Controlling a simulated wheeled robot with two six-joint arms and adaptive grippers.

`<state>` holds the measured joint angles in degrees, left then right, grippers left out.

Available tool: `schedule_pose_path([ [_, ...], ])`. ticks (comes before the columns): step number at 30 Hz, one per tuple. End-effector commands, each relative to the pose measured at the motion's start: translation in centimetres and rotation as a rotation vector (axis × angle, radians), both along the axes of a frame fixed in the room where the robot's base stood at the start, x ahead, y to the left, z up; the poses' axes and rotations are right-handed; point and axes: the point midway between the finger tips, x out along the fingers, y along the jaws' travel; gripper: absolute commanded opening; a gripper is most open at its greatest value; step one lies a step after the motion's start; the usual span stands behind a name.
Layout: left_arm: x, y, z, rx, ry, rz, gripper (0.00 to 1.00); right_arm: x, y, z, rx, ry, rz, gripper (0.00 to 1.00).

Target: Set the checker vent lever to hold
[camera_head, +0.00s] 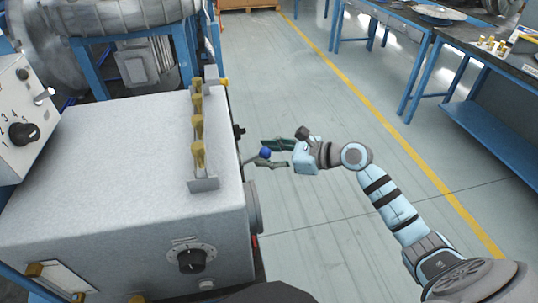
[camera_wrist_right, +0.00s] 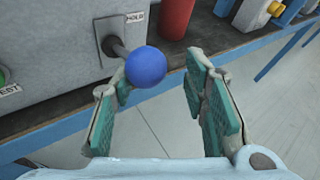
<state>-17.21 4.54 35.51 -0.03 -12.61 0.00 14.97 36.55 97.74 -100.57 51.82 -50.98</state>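The vent lever is a short dark shaft with a blue ball knob (camera_wrist_right: 146,67), coming out of the side of the grey box. A HOLD label (camera_wrist_right: 135,18) sits just above the lever's base in the right wrist view; a partly cut label ending in EST (camera_wrist_right: 9,90) is at the left edge. In the head view the blue knob (camera_head: 265,153) shows at the box's right side. My right gripper (camera_head: 274,152) is open, with its fingers on either side of the knob; it also shows in the wrist view (camera_wrist_right: 160,88). I cannot tell whether a finger touches the knob. My left gripper is out of view.
The grey box (camera_head: 110,170) carries a row of yellow-handled valves (camera_head: 198,128) on top and a black dial (camera_head: 192,260) in front. A red cylinder (camera_wrist_right: 177,18) stands beyond the lever. Blue-legged benches (camera_head: 470,60) stand at right; the floor between is clear.

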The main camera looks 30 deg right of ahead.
Motion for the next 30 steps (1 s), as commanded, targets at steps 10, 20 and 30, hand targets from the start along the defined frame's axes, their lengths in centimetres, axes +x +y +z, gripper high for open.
schedule_pose_path([
  [10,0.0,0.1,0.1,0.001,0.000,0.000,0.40,0.2,0.6,1.2,0.023,-0.023,0.006,0.47],
  [20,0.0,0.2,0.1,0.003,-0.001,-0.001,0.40,-2.3,-2.4,1.5,0.010,-0.009,-0.001,0.47],
  [30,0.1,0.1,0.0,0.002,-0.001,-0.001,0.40,-5.1,-5.2,1.9,0.012,0.005,-0.004,0.47],
])
